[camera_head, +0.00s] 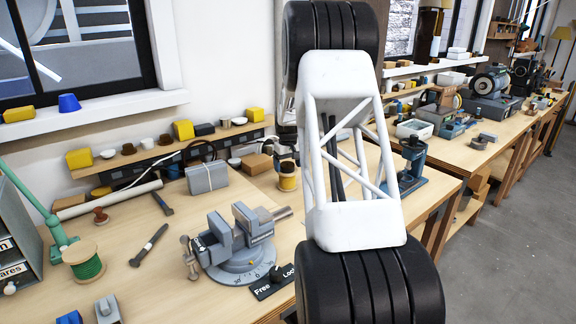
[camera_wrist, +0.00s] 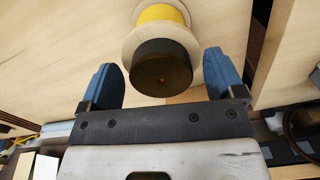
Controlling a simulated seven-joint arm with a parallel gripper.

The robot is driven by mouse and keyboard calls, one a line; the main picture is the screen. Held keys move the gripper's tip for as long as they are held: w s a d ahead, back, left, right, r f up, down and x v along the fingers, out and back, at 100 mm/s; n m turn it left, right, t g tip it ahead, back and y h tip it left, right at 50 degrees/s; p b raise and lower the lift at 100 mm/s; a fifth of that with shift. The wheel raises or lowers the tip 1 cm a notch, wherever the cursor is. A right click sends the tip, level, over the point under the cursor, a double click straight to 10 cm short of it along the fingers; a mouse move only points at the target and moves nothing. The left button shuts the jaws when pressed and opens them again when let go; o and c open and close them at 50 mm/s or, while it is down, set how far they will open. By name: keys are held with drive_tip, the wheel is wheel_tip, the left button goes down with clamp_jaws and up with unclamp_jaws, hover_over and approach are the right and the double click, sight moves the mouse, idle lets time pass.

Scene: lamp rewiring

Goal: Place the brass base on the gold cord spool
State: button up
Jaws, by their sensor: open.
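In the wrist view, a dark round piece (camera_wrist: 161,66), which I take to be the brass base, sits against the pale flange of the gold cord spool (camera_wrist: 163,14). A small brass-coloured dot shows at the middle of its face. My gripper (camera_wrist: 162,82) is open, with one blue finger on each side of the dark piece and a narrow gap at each side. In the head view, the gold cord spool (camera_head: 288,182) stands on the bench, left of my arm.
A grey vise (camera_head: 235,245) stands at the front of the bench. A grey wrapped block (camera_head: 206,177) lies left of the spool, and a brown box (camera_head: 255,165) is close behind it. A green spool (camera_head: 84,262) is at far left.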

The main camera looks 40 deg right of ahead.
sight(288, 165)
drive_tip(key=shift+r, duration=0.1)
wheel_tip(288, 165, up, 12)
idle(0.7)
idle(0.4)
drive_tip(key=s+a+r, duration=0.3)
drive_tip(key=s+a, duration=0.3)
drive_tip(key=a, duration=0.4)
drive_tip(key=s+a+r+n+t, duration=0.1)
drive_tip(key=s+a+r, duration=0.4)
drive_tip(key=a, duration=0.5)
drive_tip(key=s+a+r, duration=0.2)
drive_tip(key=s+a, duration=0.5)
drive_tip(key=a, duration=0.3)
drive_tip(key=s+a+f, duration=0.2)
drive_tip(key=s+a, duration=0.4)
drive_tip(key=s, duration=0.4)
drive_tip(key=s+a+f+t, duration=0.1)
drive_tip(key=s+a+f, duration=0.2)
drive_tip(key=s+a, duration=0.3)
drive_tip(key=s+a+f+n, duration=0.1)
drive_tip(key=s+a, duration=0.5)
drive_tip(key=s, duration=0.8)
drive_tip(key=shift+f+t, duration=0.3)
drive_tip(key=shift+f, duration=0.45)
